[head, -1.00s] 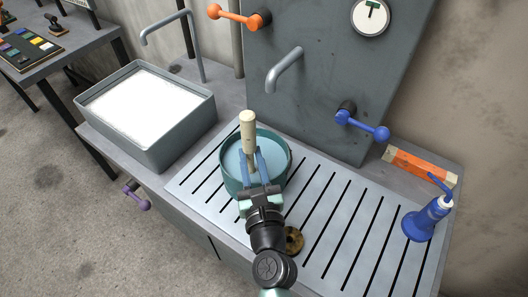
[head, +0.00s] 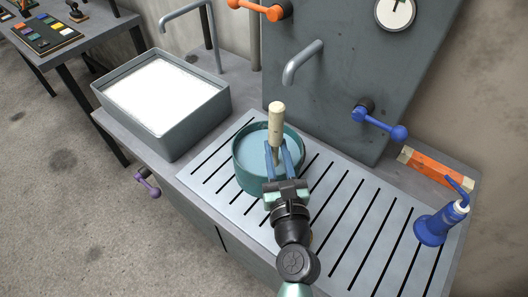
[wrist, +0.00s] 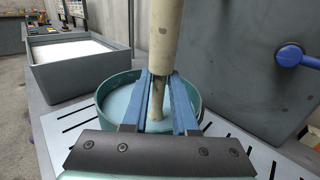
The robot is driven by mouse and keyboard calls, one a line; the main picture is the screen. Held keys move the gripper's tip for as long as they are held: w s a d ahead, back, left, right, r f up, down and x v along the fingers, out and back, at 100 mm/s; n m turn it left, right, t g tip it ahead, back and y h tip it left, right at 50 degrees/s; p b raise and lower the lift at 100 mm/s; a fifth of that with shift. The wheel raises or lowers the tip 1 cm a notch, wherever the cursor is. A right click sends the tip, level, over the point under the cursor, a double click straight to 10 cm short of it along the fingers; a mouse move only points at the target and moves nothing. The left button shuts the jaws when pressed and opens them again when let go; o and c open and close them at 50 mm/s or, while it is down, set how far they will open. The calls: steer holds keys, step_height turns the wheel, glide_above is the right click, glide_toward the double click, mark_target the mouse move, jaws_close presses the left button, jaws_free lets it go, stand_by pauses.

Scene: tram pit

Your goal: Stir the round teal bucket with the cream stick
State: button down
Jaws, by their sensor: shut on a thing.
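The round teal bucket (head: 242,172) stands on the slotted drain board and holds pale blue liquid. My gripper (head: 277,160) reaches over its near rim, with its blue fingers shut on the cream stick (head: 276,117). The stick is close to upright, its thick end up and its thinner part down between the fingers. In the wrist view the stick (wrist: 165,35) runs down past the fingers into the bucket (wrist: 104,95). Its lower end appears to be inside the bucket; how deep it sits in the liquid is hard to tell.
A grey basin (head: 190,128) with white contents stands to the left. A grey spout (head: 302,63) hangs behind the bucket, near a blue lever (head: 382,125). The slotted board (head: 345,215) is clear between.

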steer(key=shift+d, duration=0.95)
steer(key=shift+a, duration=0.1)
steer(key=a+p, duration=0.2)
steer(key=a, duration=0.4)
steer(key=shift+d, duration=0.1)
step_height(320, 180, up, 7)
steer(key=p, duration=0.7)
stand_by(0.7)
